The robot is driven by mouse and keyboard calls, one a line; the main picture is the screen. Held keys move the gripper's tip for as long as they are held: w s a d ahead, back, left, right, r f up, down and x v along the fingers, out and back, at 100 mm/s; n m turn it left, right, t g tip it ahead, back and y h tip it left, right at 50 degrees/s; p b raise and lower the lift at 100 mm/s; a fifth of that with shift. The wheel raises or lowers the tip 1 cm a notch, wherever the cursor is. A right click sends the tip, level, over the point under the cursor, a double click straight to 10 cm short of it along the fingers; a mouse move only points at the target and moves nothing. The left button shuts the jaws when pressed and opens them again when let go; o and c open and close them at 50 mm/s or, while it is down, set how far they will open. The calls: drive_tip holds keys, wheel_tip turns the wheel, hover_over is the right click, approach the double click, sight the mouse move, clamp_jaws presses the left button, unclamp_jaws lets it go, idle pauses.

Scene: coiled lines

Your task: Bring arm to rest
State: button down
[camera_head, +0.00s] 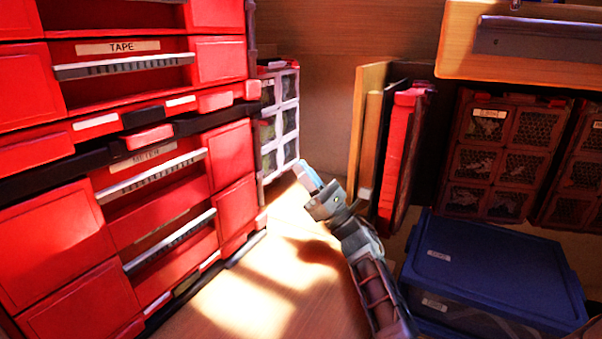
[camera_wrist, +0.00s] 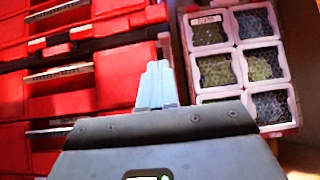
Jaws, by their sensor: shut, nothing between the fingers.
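My gripper (camera_head: 308,177) is shut and empty, with its pale blue fingers pressed together. It is held out over the wooden surface, between the red drawer cabinet and the upright boards. My arm reaches up to it from the lower right. In the wrist view my gripper (camera_wrist: 157,85) points towards the gap between the red drawers and a white compartment unit. I cannot tell how far the fingertips are from either one.
A red drawer cabinet (camera_head: 228,160) fills the left, one drawer labelled TAPE. A white-framed compartment unit (camera_head: 279,120) stands behind my gripper. Upright boards (camera_head: 372,140), a blue lidded box (camera_head: 490,265) and dark compartment bins (camera_head: 490,155) are at right. The sunlit wooden surface (camera_head: 245,290) is clear.

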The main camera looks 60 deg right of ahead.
drive_tip(key=shift+w, duration=0.2)
idle(0.3)
drive_tip(key=s+a+r+m+g+h+p, duration=0.1)
drive_tip(key=s+a+m+g+h+p, duration=0.1)
drive_tip(key=s+a+m+p, duration=0.65)
drive_tip(key=s+a+r+m+g+h+p, duration=0.2)
drive_tip(key=s+a+m+g+p, duration=0.3)
drive_tip(key=a+m, duration=0.8)
drive_tip(key=s+a+r+m+g+y+p, duration=0.2)
drive_tip(key=s+a+r+m+p, duration=0.4)
drive_tip(key=s, duration=0.3)
drive_tip(key=s+a+r+m+g+y+p, duration=0.2)
drive_tip(key=s+a+r+m+g+p, duration=0.1)
drive_tip(key=s+a+r+m+p, duration=0.3)
drive_tip(key=s+r+m+p, duration=0.2)
drive_tip(key=s+r, duration=0.1)
drive_tip(key=s, duration=0.1)
drive_tip(key=shift+a+r+p, duration=0.25)
drive_tip(key=shift+a+p, duration=0.1)
drive_tip(key=shift+p, duration=0.05)
drive_tip(key=shift+m, duration=0.25)
